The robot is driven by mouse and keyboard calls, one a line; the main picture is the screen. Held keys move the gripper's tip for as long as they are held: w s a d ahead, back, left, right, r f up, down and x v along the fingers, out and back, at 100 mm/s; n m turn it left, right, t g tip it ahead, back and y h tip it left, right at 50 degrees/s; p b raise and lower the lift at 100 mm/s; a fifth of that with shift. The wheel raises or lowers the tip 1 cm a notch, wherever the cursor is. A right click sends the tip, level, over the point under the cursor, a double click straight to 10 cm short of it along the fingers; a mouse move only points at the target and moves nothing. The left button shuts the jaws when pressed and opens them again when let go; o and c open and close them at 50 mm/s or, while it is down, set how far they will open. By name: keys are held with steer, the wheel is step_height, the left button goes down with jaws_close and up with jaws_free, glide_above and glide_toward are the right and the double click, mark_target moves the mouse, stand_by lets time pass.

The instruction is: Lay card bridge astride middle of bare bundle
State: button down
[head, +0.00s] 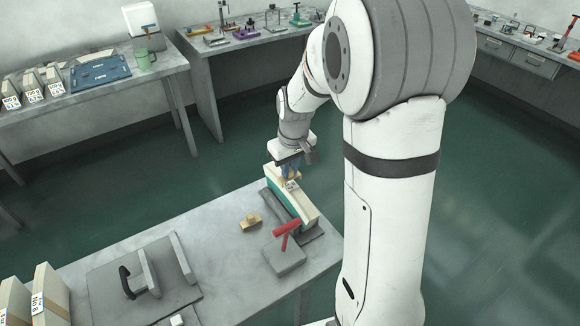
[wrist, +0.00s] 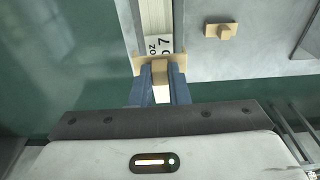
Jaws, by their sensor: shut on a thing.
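My gripper (head: 291,174) is shut on a tan card bridge (wrist: 160,68), with its blue fingers on either side of the raised middle part. The bridge also shows as a small tan piece under the fingers in the head view (head: 286,181). Below it is a long cream bundle (head: 305,207) with a green side and a white number label. The bundle also shows in the wrist view (wrist: 153,14), running up from the bridge. The bridge spans across the bundle's width. I cannot tell whether it touches the bundle's top.
A second tan bridge (head: 250,222) lies on the grey table (head: 200,228). A red-handled clamp (head: 286,232) stands beside the bundle. A grey plate with a black handle (head: 127,283) and labelled cream blocks (head: 48,290) are at the left.

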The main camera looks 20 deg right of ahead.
steer(key=shift+f+b, duration=1.15)
steer(key=shift+f, duration=0.3)
stand_by(0.4)
stand_by(0.5)
steer(key=c, duration=0.8)
jaws_free()
steer(key=shift+c, duration=0.2)
steer(key=shift+r, duration=0.2)
steer(key=shift+r+p, duration=2.75)
steer(key=shift+r, duration=1.1)
